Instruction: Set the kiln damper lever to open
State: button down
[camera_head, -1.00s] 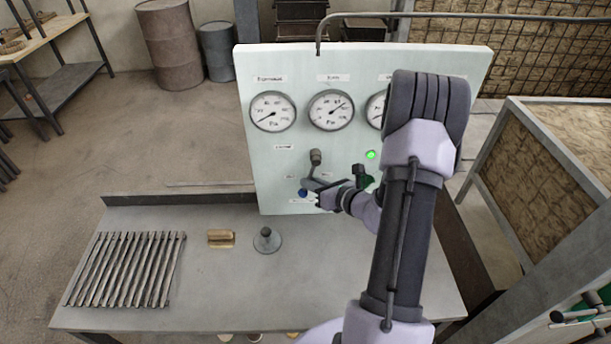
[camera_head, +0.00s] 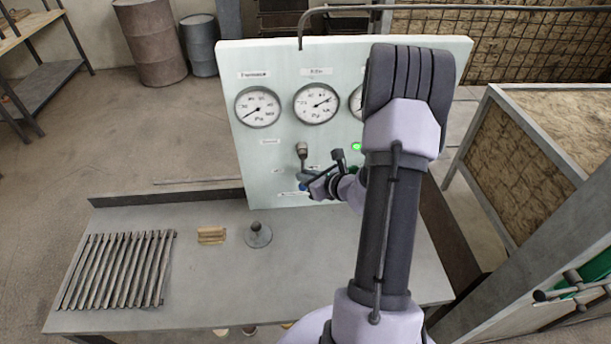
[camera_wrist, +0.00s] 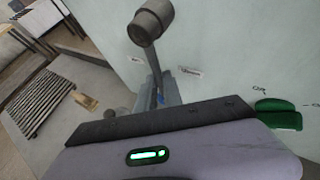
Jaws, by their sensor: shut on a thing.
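The lever (camera_head: 302,152) has a dark cylindrical knob and a thin shaft on the pale control panel (camera_head: 250,165), below the gauges. In the wrist view the lever's knob (camera_wrist: 150,20) is at top centre, and its shaft runs down towards the fingers. My gripper (camera_head: 310,180) is at the panel, shut on the lever low on its shaft, below the knob. The exact contact is mostly hidden by the gripper body. Small labels sit beside the lever, too small to read surely.
A green handle (camera_wrist: 278,113) is close right of my gripper. The bench (camera_head: 200,275) holds metal bars (camera_head: 115,270), a brass-coloured block (camera_head: 211,235) and a grey knobbed weight (camera_head: 258,235). A mesh-sided crate (camera_head: 520,160) stands right.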

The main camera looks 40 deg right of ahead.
jog(key=c, duration=1.5)
grip_release()
jog(key=shift+s, duration=0.1)
jog(key=d+p+v, duration=0.1)
jog(key=p+v, duration=0.2)
jog(key=v, duration=1.4)
jog(key=shift+s+a, duration=0.2)
jog(key=shift+a, duration=0.25)
